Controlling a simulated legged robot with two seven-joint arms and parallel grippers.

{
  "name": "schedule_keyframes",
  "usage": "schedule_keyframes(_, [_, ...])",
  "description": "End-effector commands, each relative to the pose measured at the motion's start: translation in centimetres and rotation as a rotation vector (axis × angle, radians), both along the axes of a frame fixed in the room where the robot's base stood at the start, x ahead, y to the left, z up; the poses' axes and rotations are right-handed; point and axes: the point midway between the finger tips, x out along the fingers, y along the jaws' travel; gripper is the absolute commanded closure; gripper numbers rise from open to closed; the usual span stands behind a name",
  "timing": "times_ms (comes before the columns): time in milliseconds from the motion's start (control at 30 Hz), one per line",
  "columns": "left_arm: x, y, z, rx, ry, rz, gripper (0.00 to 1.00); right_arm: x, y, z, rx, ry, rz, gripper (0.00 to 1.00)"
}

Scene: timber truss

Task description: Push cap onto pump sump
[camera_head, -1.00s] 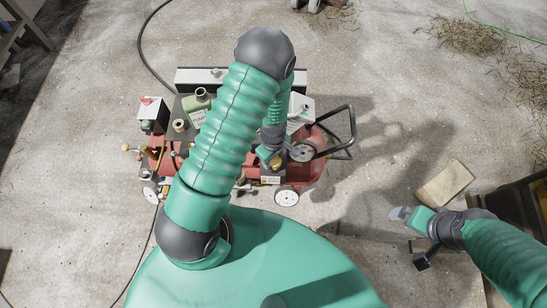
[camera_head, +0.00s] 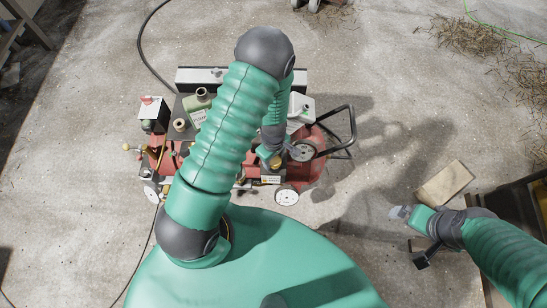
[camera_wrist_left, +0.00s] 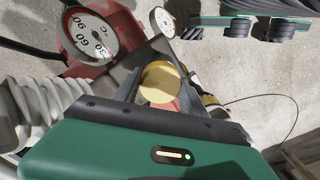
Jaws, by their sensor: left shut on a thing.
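A round brass-coloured cap (camera_wrist_left: 160,82) sits between the fingers of my left gripper (camera_wrist_left: 158,88) in the left wrist view. The left gripper (camera_head: 275,160) is shut on it, low over the red compressor pump unit (camera_head: 310,174) in the head view. The cap shows there only as a small yellow spot (camera_head: 276,162). The sump opening is hidden beneath the cap and gripper, so I cannot tell whether the cap touches it. My right gripper (camera_head: 399,213) hangs over the floor at right, away from the unit; its fingers are too small to read.
A dial gauge (camera_wrist_left: 90,35) stands close to the left gripper. A green bottle (camera_head: 196,108) and a small brown-topped container (camera_head: 180,125) stand on the unit. A black handle (camera_head: 340,130) sticks out right. A wooden block (camera_head: 444,184) lies near the right gripper.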

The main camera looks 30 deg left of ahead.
Motion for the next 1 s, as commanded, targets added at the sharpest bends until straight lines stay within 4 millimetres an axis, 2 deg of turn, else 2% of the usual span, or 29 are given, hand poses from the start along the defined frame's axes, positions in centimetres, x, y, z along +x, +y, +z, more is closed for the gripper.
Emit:
schedule_keyframes(267, [0.0, 0.0, -0.8, 0.000, 0.000, 0.000, 0.91, 0.0, 0.0, -0.6, 0.000, 0.000, 0.000, 0.00])
schedule_keyframes(300, [0.0, 0.0, -0.6, 0.000, 0.000, 0.000, 0.46, 0.0, 0.0, -0.5, 0.000, 0.000, 0.000, 0.00])
schedule_keyframes(467, [0.0, 0.0, -0.6, 0.000, 0.000, 0.000, 0.26, 0.0, 0.0, -0.5, 0.000, 0.000, 0.000, 0.00])
schedule_keyframes(767, [0.0, 0.0, -0.5, 0.000, 0.000, 0.000, 0.26, 0.0, 0.0, -0.4, 0.000, 0.000, 0.000, 0.00])
schedule_keyframes(1000, [0.0, 0.0, 1.1, 0.000, 0.000, 0.000, 0.26, 0.0, 0.0, 1.3, 0.000, 0.000, 0.000, 0.00])
